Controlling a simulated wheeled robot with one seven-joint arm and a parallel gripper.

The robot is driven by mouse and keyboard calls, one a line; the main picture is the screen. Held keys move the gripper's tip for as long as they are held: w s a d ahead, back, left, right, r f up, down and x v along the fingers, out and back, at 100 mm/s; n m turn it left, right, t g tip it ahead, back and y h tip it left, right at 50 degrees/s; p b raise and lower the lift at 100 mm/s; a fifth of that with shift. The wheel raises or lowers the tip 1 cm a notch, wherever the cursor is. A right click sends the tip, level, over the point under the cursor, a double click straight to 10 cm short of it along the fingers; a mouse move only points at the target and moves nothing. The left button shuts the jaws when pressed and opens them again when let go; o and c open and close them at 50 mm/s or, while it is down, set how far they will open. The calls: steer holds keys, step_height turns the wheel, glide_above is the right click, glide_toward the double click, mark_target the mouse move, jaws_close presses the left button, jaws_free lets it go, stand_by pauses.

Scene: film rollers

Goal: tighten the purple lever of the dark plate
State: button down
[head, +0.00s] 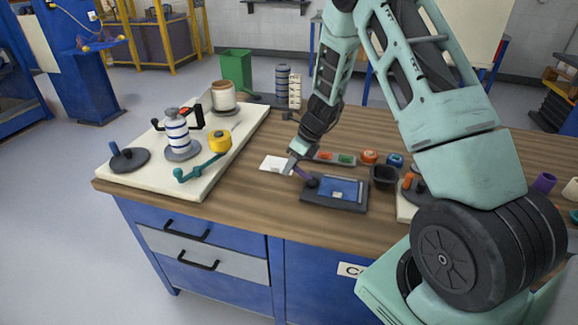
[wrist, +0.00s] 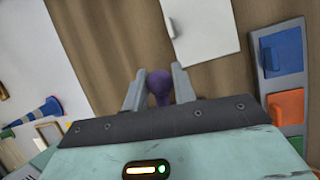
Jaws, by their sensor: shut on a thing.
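The dark plate (head: 335,203) lies on the wooden bench near its front, with a blue panel (head: 341,188) on top. Its purple lever (head: 302,171) rises at the plate's left corner. My gripper (head: 289,166) is at the lever's upper end, coming down from above. In the wrist view, the round purple end of the lever (wrist: 160,87) sits between the two grey fingers of my gripper (wrist: 159,84), which are shut on it. The dark plate itself is hidden in the wrist view.
A white card (head: 274,164) lies left of my gripper, and a grey tray with red and green pieces (head: 333,158) is behind. A dark cup (head: 384,177) stands right of the plate. A white board (head: 147,178) with rollers fills the bench's left end.

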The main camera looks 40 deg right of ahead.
steer(key=d+m, duration=0.1)
steer(key=m, duration=0.1)
steer(key=d+m+t+h, duration=0.1)
steer(key=d+m, duration=0.1)
steer(key=shift+w+m, duration=0.2)
steer(key=shift+m, duration=0.1)
steer(key=d+m+h+b, duration=0.1)
steer(key=d+m+t, duration=0.1)
steer(key=m, duration=0.1)
steer(key=shift+s+h+b, duration=0.2)
steer(key=shift+h+b, duration=0.2)
steer(key=shift+s+d+m+h+b, duration=0.25)
steer(key=shift+d+m+h+b, duration=0.25)
steer(key=shift+m, duration=0.6)
steer(key=shift+d, duration=0.15)
steer(key=c, duration=1.2)
jaws_free()
steer(key=shift+o, duration=0.2)
steer(key=shift+r, duration=0.1)
steer(key=p+v, duration=0.7)
steer(key=v, duration=1)
steer(key=shift+s, duration=0.25)
